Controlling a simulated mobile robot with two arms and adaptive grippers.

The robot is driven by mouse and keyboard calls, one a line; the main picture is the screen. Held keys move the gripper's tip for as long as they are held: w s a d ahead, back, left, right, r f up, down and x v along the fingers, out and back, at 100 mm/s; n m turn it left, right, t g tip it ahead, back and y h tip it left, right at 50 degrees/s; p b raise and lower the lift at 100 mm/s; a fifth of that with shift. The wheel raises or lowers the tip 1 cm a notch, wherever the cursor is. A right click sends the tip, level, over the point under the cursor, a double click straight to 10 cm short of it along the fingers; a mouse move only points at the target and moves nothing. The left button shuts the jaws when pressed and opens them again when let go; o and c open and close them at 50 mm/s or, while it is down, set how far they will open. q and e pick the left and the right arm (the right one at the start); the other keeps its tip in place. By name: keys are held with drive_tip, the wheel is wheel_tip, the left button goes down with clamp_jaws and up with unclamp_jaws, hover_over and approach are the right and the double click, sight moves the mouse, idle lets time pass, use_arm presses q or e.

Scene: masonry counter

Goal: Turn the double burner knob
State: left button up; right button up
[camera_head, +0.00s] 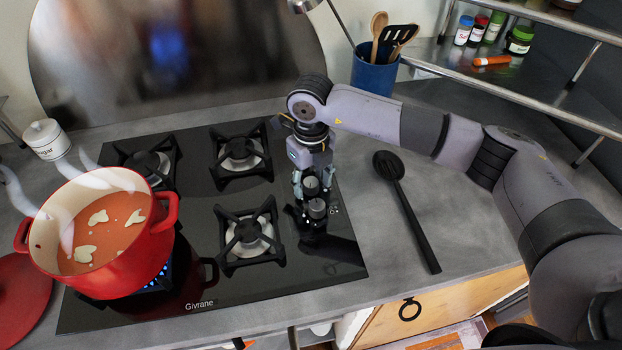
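The black glass hob (200,300) has grey knobs along its right side. One knob (311,187) is close under my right gripper (312,186), and another knob (317,209) is just in front of it. I cannot tell which is the double burner knob. My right gripper points down, with its fingers on either side of the rear knob. Whether the fingers press on it or only surround it is too small to tell. My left gripper is not in view.
A red pot (150,250) of steaming soup stands on the front left burner, with blue flames under it. A black slotted spoon (410,210) lies on the counter right of the hob. A blue utensil holder (374,72) stands behind. A red lid (22,290) lies at left.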

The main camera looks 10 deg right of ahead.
sight(311, 181)
drive_tip(key=shift+r, duration=0.1)
wheel_tip(311, 181, up, 12)
idle(0.6)
idle(0.4)
